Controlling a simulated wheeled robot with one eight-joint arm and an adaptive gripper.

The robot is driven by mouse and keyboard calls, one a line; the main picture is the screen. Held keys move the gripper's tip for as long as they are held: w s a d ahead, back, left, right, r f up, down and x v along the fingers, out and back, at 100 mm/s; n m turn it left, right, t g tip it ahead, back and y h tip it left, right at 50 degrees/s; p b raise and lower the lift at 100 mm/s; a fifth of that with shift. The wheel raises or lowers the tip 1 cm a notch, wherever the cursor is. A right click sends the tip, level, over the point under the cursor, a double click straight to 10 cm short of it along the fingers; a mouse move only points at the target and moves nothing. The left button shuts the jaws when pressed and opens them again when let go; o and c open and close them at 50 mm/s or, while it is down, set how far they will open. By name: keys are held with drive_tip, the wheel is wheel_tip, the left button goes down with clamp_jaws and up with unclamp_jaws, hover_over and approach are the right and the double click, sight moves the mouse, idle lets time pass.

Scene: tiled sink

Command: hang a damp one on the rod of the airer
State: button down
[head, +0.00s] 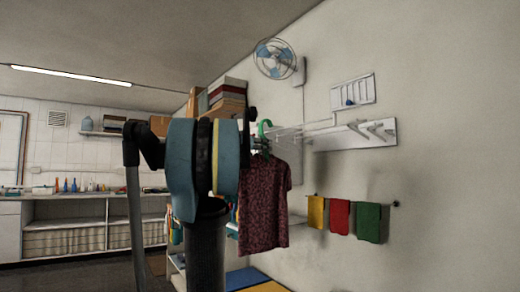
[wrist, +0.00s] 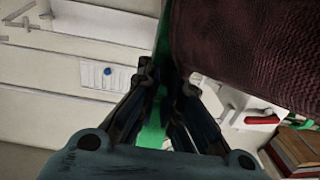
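A dark red patterned shirt (head: 263,205) hangs on a green hanger (head: 265,130) just right of my arm in the head view. My gripper (wrist: 167,85) has its fingers on either side of the green hanger (wrist: 154,125) and appears shut on it. The shirt (wrist: 250,45) fills the upper right of the wrist view. The white wall airer (head: 355,136) has rods reaching left toward the hanger. In the head view my arm hides most of the gripper, and I cannot tell whether the hook touches a rod.
Yellow, red and green cloths (head: 339,217) hang on a low wall rail. A fan (head: 275,58) and a small panel with a blue knob (head: 353,92) are on the wall above. Boxes (head: 227,92) sit on a high shelf behind my arm. A long counter (head: 80,205) stands at far left.

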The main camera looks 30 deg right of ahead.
sight(272, 155)
drive_tip(key=shift+w+d, duration=0.15)
drive_tip(key=shift+d, duration=1.75)
drive_tip(key=shift+a+f, duration=0.1)
drive_tip(key=shift+f, duration=1.4)
drive_tip(key=c, duration=1.7)
unclamp_jaws()
drive_tip(key=a, duration=0.8)
drive_tip(key=s+a, duration=0.1)
drive_tip(key=a, duration=0.2)
drive_tip(key=shift+s+a, duration=0.1)
drive_tip(key=shift+a, duration=0.3)
